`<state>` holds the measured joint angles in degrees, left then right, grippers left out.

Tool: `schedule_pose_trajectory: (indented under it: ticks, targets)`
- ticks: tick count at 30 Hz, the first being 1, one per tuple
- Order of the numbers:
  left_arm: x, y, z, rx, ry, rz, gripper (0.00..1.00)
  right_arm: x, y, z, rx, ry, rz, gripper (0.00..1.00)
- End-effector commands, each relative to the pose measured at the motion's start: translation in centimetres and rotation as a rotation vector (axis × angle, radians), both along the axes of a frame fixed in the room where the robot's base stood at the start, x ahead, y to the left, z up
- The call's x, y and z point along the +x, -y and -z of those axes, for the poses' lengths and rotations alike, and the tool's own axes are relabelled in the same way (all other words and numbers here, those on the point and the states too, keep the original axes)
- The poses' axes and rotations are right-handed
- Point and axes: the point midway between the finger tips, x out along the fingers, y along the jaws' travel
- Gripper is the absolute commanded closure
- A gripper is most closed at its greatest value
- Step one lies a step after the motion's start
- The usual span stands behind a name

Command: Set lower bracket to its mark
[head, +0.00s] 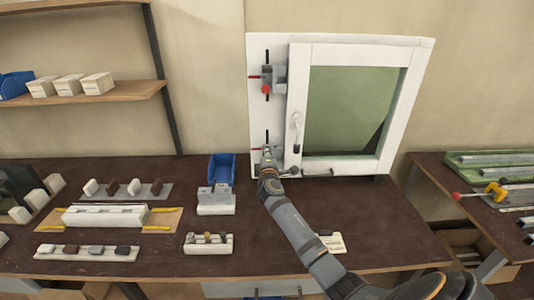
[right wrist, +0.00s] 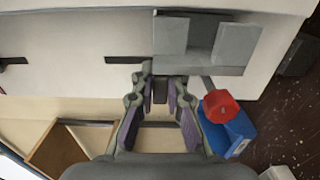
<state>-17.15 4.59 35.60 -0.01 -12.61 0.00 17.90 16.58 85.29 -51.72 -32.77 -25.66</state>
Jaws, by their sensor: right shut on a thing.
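The lower bracket (head: 267,153) is a grey block low on the white panel's left strip, mostly hidden behind my right gripper (head: 268,168) in the head view. In the right wrist view the grey bracket (right wrist: 228,45) lies against the panel, with a red knob (right wrist: 221,106) at its lower right. My right gripper (right wrist: 161,90) is shut on the bracket's near part at its lower left. A short red line (head: 255,149) and a black line (head: 267,136) show beside the bracket; their exact alignment with it is hidden. My left gripper is out of view.
The upper bracket (head: 279,77), with a red knob, sits higher on the white panel (head: 256,115). A framed window with a handle (head: 296,130) stands right of it. A blue bin (head: 222,167) and several fixtures occupy the bench to the left.

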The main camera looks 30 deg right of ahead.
Motion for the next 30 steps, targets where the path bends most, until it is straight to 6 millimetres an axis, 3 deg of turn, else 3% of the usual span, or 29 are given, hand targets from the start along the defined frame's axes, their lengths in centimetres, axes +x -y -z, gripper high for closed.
schedule_pose_trajectory:
  ticks: [1,3,11,12,16,26,30]
  targets:
    - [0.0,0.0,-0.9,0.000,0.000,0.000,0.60,0.0,0.0,-1.3,-0.002,0.005,-0.001,1.00]
    - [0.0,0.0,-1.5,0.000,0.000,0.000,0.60,0.1,0.0,-2.2,-0.001,0.005,-0.001,1.00]
    - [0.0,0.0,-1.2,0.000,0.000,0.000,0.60,0.0,0.0,-1.9,-0.001,0.004,0.000,1.00]
    - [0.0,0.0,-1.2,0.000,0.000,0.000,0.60,0.0,0.0,-1.8,-0.001,0.004,0.000,0.82]
    - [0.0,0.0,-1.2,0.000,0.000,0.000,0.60,0.0,0.0,-1.8,-0.001,0.004,0.000,0.64]
    - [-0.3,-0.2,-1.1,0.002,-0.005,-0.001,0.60,-0.2,-0.1,-1.7,-0.002,0.003,0.000,0.64]
    - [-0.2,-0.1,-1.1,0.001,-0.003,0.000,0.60,-2.0,-1.3,-1.7,-0.001,0.002,-0.001,0.64]
